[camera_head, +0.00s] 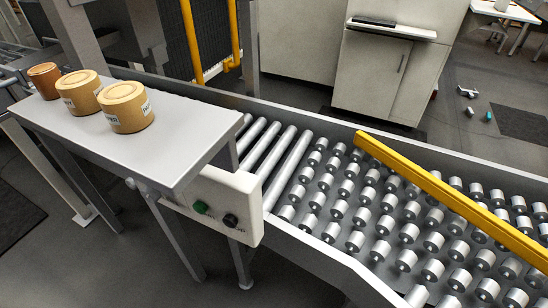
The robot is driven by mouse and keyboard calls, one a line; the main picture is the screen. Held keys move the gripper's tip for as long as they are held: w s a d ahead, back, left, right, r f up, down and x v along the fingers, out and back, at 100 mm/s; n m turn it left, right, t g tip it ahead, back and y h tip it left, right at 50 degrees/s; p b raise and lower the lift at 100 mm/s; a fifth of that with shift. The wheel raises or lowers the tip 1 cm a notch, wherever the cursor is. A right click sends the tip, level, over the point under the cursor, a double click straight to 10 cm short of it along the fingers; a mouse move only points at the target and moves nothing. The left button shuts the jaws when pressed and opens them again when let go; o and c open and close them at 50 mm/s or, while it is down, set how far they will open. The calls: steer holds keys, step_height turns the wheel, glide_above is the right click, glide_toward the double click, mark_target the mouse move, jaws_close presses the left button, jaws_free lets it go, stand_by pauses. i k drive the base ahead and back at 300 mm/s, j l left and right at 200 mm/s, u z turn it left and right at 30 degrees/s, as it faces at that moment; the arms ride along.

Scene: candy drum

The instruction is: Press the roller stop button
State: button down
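A pale control box (232,190) is fixed to the side of the roller conveyor, at the right end of the grey side table. Its front face carries a green button (201,207) on the left and a dark, blackish button (231,220) on the right. Small labels sit beside the buttons but are too small to read, so I cannot tell from them which one is the stop button. My gripper is not in this view, and nothing touches the buttons.
The side table (180,150) holds three lidded tubs at its left. The conveyor has long rollers (285,160), then several short rollers (375,215) crossed by a yellow bar (450,195). Table legs stand below the box. The grey floor (150,270) in front is clear.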

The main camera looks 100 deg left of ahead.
mark_target(229, 221)
steer(key=l+u, duration=0.1)
steer(key=u, duration=1.95)
steer(key=k+u, duration=0.4)
steer(key=k+l, duration=0.05)
steer(key=k, duration=0.05)
